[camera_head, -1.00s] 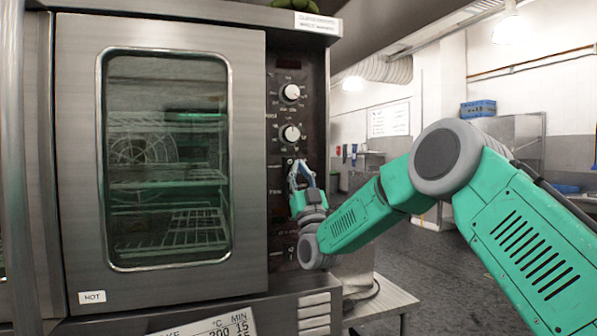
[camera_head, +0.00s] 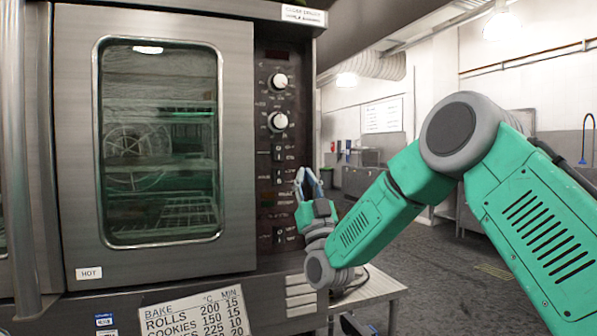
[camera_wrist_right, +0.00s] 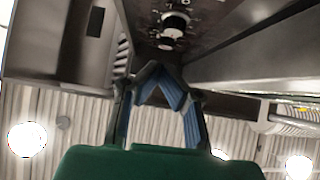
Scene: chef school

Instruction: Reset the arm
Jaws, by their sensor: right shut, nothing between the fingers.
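My right arm is green and grey and comes in from the right in the head view. My right gripper (camera_head: 308,176) points up, in front of the lower right part of the oven's control panel (camera_head: 278,150). Its blue-lined fingers are shut and empty. In the right wrist view, the gripper (camera_wrist_right: 160,72) shows its fingertips meeting below the panel's knobs. I cannot tell whether the gripper touches the panel; it looks apart from it. No left gripper shows.
The steel oven (camera_head: 75,150) with a closed glass door fills the left. Its upper knob (camera_head: 279,81) and lower knob (camera_head: 278,121) stick out. A bake chart (camera_head: 193,314) is below. A small steel table (camera_head: 375,292) stands behind my arm. Open floor lies to the right.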

